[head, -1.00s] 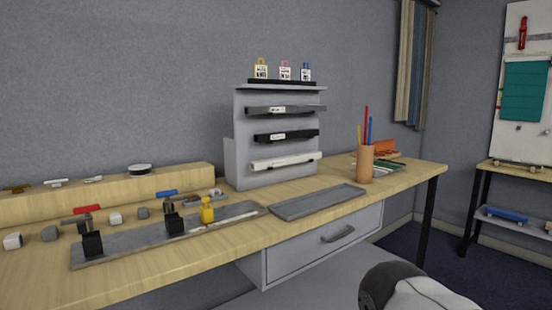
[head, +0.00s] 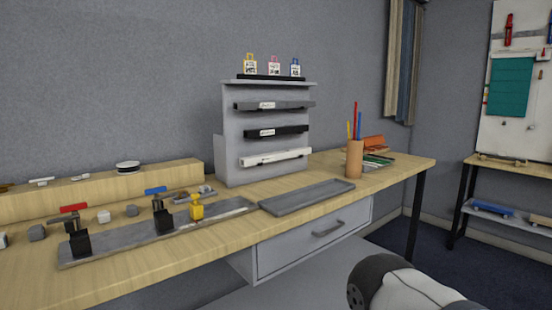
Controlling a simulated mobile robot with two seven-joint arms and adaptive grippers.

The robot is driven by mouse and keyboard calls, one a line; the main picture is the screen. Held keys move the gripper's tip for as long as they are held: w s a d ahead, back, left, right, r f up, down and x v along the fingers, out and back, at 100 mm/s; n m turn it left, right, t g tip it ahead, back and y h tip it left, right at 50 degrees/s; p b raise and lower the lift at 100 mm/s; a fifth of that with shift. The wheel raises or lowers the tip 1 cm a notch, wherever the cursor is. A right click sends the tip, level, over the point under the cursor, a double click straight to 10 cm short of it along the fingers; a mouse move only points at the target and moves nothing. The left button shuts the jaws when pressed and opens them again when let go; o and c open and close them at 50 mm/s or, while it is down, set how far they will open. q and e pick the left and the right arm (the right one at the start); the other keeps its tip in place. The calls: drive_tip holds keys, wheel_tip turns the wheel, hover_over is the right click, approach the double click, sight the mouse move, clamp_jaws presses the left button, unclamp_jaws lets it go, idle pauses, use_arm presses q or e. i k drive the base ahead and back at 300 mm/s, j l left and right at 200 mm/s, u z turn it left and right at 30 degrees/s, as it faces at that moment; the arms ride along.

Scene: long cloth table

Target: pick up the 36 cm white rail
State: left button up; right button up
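The white rail (head: 276,157) lies level on the lowest holder of a grey rack (head: 232,150) that stands on the wooden table. A black rail (head: 290,131) is on the holder above it and a grey rail (head: 290,105) is on the top holder. Each rail carries a small white label, too small to read. Part of my arm shows at the bottom right, well apart from the rack. Neither gripper's fingers are in view.
A grey tray (head: 306,197) lies in front of the rack. A pencil cup (head: 355,158) stands right of it. A grey fixture plate (head: 130,244) with black clamps and a yellow piece (head: 196,208) lies to the left. A drawer (head: 314,236) is shut under the table edge.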

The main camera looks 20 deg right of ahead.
sight(271, 157)
drive_tip(key=i+l, duration=0.1)
drive_tip(key=l, duration=0.25)
drive_tip(key=i+l, duration=0.1)
drive_tip(key=l, duration=0.25)
drive_tip(key=i+l, duration=0.1)
drive_tip(key=l, duration=0.25)
drive_tip(key=i+l, duration=0.1)
drive_tip(key=l, duration=0.25)
drive_tip(key=u, duration=0.05)
